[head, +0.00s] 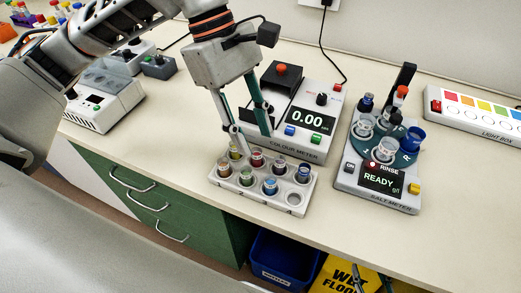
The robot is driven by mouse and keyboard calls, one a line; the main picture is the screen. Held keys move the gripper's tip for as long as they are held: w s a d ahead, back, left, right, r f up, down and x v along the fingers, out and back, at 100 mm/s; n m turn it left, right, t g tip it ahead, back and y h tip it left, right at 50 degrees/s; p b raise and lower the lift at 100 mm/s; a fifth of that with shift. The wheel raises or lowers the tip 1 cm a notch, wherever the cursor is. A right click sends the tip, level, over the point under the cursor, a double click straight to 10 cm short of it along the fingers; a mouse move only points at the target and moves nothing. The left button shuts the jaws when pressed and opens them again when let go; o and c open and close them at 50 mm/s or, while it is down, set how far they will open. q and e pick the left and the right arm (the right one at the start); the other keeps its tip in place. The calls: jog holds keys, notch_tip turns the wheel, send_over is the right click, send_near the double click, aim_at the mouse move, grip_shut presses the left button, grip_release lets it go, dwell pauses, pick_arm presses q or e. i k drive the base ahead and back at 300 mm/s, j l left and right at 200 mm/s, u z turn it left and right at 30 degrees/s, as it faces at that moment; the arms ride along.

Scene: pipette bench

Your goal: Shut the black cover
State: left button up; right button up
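The black cover (284,84) with an orange-red knob (281,69) is on the left side of the white colour meter (307,147). It sits towards the meter's back, and my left gripper hides part of the area in front of it. I cannot tell clearly how far open it stands. My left gripper (251,143) is open and points down, its fingertips apart in front of the cover and near the back of the vial rack (260,197). It holds nothing that I can see. At the bottom edge, what look like my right gripper's fingertips (371,279) stand apart with nothing visible between them.
The rack holds several capped vials. The salt meter (376,200), with a carousel of cups, stands to the right; a light box (479,115) is beyond it. A white instrument (106,103) stands left. A blue bin (283,262) and yellow sign (334,274) are below the bench.

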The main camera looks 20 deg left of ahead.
aim_at(279, 73)
jog(key=k, duration=1)
